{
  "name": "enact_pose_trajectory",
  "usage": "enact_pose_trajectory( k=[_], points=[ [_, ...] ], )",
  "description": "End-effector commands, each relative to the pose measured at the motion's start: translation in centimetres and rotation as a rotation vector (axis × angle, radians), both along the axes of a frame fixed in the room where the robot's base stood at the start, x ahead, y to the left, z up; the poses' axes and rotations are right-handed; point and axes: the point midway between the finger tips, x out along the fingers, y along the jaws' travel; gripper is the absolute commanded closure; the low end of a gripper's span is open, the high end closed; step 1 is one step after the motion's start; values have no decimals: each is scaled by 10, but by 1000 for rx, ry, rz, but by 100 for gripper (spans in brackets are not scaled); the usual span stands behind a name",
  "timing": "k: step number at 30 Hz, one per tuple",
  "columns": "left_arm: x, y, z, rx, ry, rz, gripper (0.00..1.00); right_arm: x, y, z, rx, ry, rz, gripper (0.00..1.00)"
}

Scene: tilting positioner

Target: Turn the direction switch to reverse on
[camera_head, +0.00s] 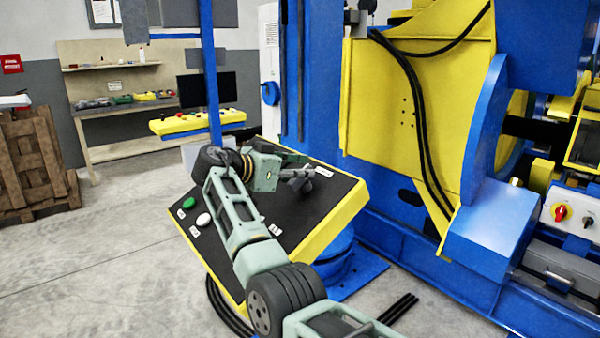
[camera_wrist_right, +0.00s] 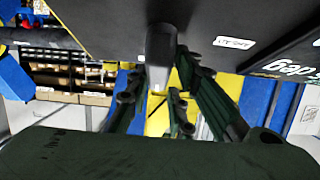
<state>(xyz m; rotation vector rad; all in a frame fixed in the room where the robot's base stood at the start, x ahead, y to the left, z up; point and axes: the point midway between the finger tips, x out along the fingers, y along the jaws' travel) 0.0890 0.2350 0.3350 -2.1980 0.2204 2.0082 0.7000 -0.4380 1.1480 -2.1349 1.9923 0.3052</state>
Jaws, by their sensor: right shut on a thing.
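The control console (camera_head: 338,207) has a black sloping top with yellow edges. The direction switch appears to be the grey handle (camera_wrist_right: 160,45) standing out from the dark panel in the right wrist view. My right gripper (camera_head: 290,165) reaches over the console top from the lower right. Its fingers (camera_wrist_right: 158,85) are shut on the handle, one on each side. In the head view the gripper hides much of the switch, and I cannot tell its set position. Small white labels (camera_wrist_right: 234,43) are beside it, too blurred to read surely. My left gripper is not in view.
A green button (camera_head: 189,203) and a white button (camera_head: 203,219) are at the console's left end. A blue post (camera_head: 210,75) rises behind it. The large blue and yellow positioner (camera_head: 400,110) stands close on the right. Open floor (camera_head: 110,270) lies to the left.

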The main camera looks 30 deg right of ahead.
Motion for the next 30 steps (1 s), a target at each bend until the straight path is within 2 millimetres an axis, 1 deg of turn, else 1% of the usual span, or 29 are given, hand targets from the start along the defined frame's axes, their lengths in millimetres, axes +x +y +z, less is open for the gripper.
enact_pose_trajectory(
  k=[1, 6, 14, 17, 20, 22, 30],
  points=[
    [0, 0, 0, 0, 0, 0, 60, -2, 0, -6, 9, 15, -8, 79],
    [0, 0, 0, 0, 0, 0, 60, -2, 0, -6, 8, 12, -7, 64],
    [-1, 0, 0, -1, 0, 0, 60, -1, 0, -3, 6, 7, -4, 64],
    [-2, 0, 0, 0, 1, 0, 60, -1, 4, -2, 6, 6, -4, 64],
    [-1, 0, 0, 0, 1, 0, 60, -1, 15, 2, 5, 5, -1, 64],
    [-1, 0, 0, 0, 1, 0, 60, -2, 27, 6, 5, 5, -1, 64],
    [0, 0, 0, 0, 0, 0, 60, -6, 82, 22, 6, 7, -2, 64]
  ],
)
